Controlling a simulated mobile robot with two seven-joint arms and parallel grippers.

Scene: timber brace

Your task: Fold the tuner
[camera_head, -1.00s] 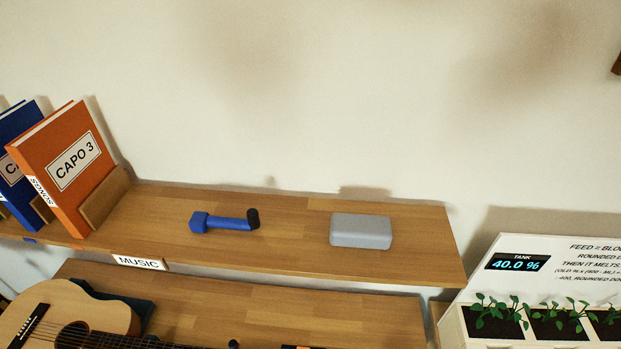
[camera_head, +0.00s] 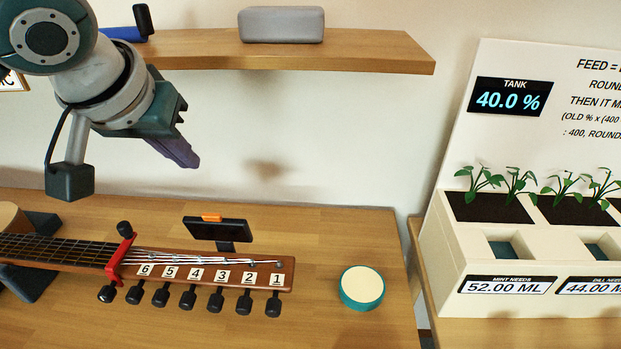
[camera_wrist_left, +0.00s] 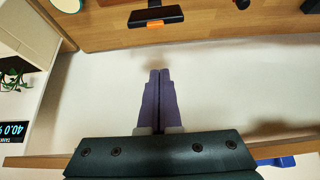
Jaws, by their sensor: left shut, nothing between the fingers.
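The tuner (camera_head: 217,230) is a small black device with a dark screen and an orange top tab. It stands raised behind the guitar headstock (camera_head: 205,272), whose pegs are numbered 1 to 6. It also shows in the left wrist view (camera_wrist_left: 155,17), near the top. My left gripper (camera_head: 192,163) hangs above and behind the tuner, left of it, with purple fingers pointing down and right. In the left wrist view its fingers (camera_wrist_left: 158,75) are together and empty, with a gap to the tuner. My right gripper is not in view.
A red capo (camera_head: 121,258) sits on the guitar neck. A round teal-and-cream object (camera_head: 362,288) lies on the bench right of the headstock. The upper shelf (camera_head: 380,52) holds a grey case (camera_head: 283,24) and a blue item. A planter (camera_head: 470,240) stands at right.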

